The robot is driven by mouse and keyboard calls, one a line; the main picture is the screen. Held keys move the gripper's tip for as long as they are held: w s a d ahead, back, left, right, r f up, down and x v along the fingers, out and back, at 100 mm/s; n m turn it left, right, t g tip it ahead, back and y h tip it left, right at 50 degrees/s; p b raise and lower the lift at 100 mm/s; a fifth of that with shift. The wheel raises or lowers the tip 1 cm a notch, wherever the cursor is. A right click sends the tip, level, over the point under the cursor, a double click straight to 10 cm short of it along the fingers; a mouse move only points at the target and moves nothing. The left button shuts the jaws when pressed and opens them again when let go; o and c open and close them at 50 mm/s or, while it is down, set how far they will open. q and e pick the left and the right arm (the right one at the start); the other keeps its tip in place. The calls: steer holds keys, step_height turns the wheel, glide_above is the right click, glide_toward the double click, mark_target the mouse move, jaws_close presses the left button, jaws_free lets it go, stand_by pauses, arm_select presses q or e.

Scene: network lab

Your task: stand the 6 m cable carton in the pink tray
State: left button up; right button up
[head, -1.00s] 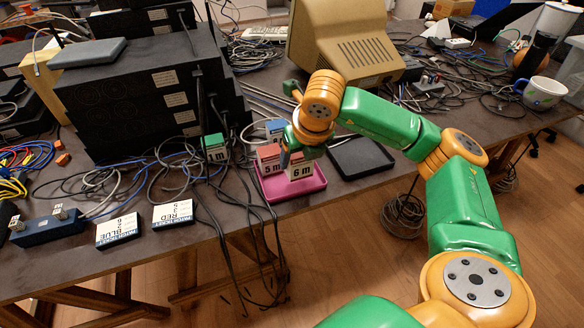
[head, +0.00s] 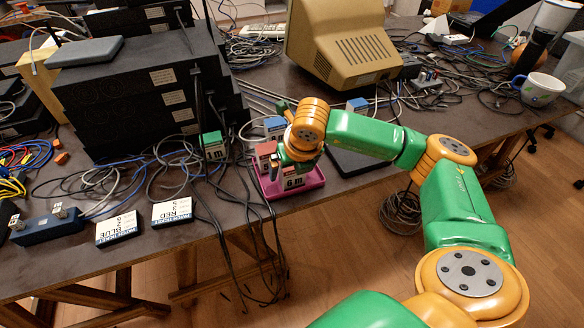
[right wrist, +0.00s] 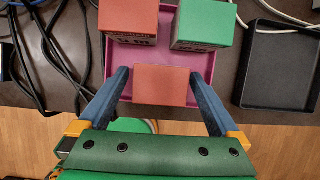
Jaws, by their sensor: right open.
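The pink tray (head: 312,184) lies near the table's front edge. The 6 m carton (head: 293,183) stands upright in its front part, label facing forward; its red top (right wrist: 166,86) shows in the right wrist view. My right gripper (right wrist: 160,76) is open, with one finger on each side of this carton and narrow gaps. In the head view my right gripper (head: 289,160) hides part of the carton. The red 5 m carton (head: 266,155) and a green carton (right wrist: 205,22) stand behind it in the tray. My left gripper is not in view.
A black tray (head: 350,165) lies right of the pink tray. A green 1 m carton (head: 213,147) stands to the left, and blue cartons (head: 275,125) (head: 357,105) stand farther back. Loose cables (head: 245,215) run left of the pink tray and hang over the edge.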

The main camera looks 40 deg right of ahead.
steer(key=shift+r, duration=0.15)
steer(key=p+v, duration=0.1)
steer(key=v, duration=1.1)
steer(key=shift+s, duration=0.1)
